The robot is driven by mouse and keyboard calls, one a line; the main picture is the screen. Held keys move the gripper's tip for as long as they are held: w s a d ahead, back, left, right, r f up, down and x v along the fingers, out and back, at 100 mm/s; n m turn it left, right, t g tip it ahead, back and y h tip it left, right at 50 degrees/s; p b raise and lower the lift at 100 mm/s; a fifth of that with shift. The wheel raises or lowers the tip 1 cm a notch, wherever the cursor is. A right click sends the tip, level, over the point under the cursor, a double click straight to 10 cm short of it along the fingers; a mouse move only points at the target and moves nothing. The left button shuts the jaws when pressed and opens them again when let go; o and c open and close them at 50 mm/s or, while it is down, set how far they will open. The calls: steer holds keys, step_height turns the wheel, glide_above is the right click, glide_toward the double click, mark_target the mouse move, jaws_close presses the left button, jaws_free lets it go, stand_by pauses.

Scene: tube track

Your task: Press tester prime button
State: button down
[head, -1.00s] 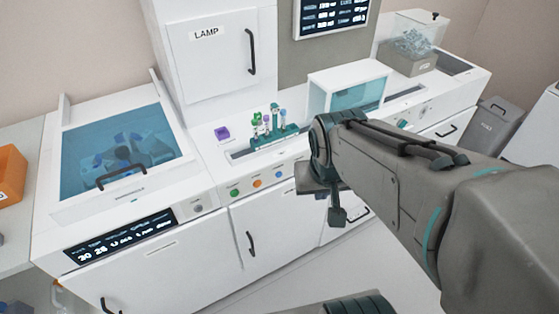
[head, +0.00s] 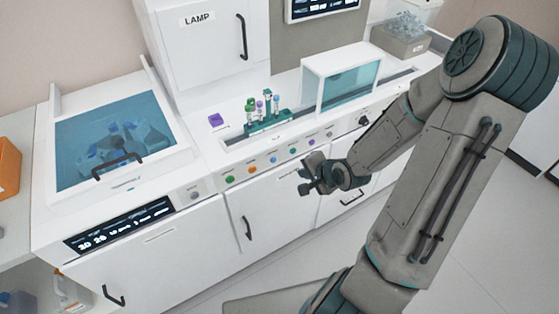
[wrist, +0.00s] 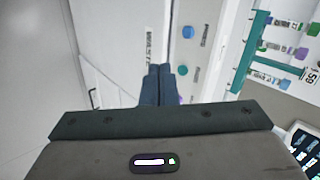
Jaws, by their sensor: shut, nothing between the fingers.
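A row of small coloured buttons runs along the tester's front panel: green (head: 230,179), orange (head: 252,169), blue (head: 273,160), teal (head: 292,151) and purple (head: 311,142). Their labels are too small to read, so I cannot tell which is prime. My gripper (head: 303,188) is shut and empty, in front of the cabinet just below the row. In the wrist view the closed fingertips (wrist: 160,69) are beside the teal button (wrist: 183,70), apart from it in the picture. The blue button (wrist: 188,32) is above; a purple one is partly hidden by the fingers.
A tube rack (head: 268,124) with several capped tubes sits in the channel above the panel. A purple block (head: 216,120) lies left of it. A clear-windowed box (head: 348,84) stands to the right. Cabinet door handles (head: 247,228) stick out below. The floor in front is clear.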

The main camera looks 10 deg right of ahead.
steer(key=shift+w+a+r+m+t+y, duration=0.1)
steer(key=shift+w+a+m+t+y, duration=0.1)
steer(key=shift+w+m+t+y, duration=0.15)
steer(key=shift+s, duration=0.1)
glide_toward(274, 163)
step_height(274, 163, down, 3)
steer(key=shift+w+a+f, duration=0.15)
steer(key=shift+w+a, duration=0.15)
steer(key=shift+w, duration=0.4)
steer(key=shift+w+a+f, duration=0.1)
steer(key=shift+w+a, duration=0.2)
steer(key=shift+w, duration=0.35)
steer(key=shift+w+a+f, duration=0.15)
steer(key=shift+w+a, duration=0.15)
steer(key=shift+w, duration=0.4)
